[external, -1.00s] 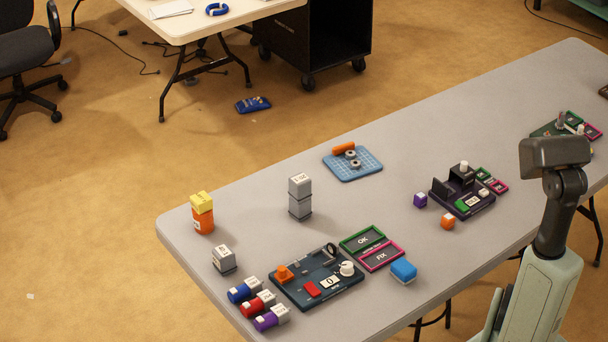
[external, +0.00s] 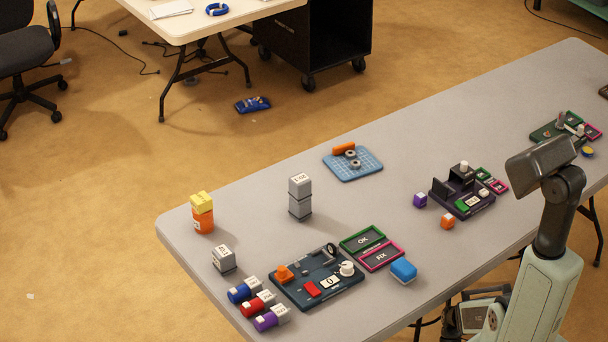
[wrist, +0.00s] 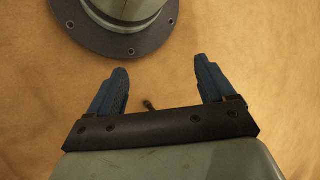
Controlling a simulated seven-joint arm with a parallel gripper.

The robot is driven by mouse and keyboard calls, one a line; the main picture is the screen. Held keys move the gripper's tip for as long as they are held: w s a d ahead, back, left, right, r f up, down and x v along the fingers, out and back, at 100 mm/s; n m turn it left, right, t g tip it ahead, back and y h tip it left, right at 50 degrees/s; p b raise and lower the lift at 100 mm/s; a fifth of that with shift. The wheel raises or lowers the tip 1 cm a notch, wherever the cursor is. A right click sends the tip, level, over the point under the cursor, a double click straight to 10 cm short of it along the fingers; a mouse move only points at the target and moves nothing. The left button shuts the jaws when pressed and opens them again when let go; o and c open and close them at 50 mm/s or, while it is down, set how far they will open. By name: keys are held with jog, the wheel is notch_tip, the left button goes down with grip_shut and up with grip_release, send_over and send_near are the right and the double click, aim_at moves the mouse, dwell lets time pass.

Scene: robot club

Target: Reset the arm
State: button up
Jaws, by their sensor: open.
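My gripper (wrist: 160,82) is open and empty in the wrist view, with its two blue fingers apart over the tan floor. My round base flange shows at the top of that view. In the external view my arm stands at the right, at the near edge of the table. Its wrist and gripper end (external: 478,312) hang low beside the table, partly cut off behind my own arm; the fingers cannot be made out there.
Open floor (external: 100,220) lies left of the table.

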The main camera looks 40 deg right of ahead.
jog(key=s+a+m+g+h, duration=0.1)
jog(key=s+a+h, duration=0.2)
jog(key=a, duration=0.3)
jog(key=shift+s+f+m+h, duration=0.15)
jog(key=shift+f+m+h, duration=0.15)
jog(key=shift+h, duration=0.6)
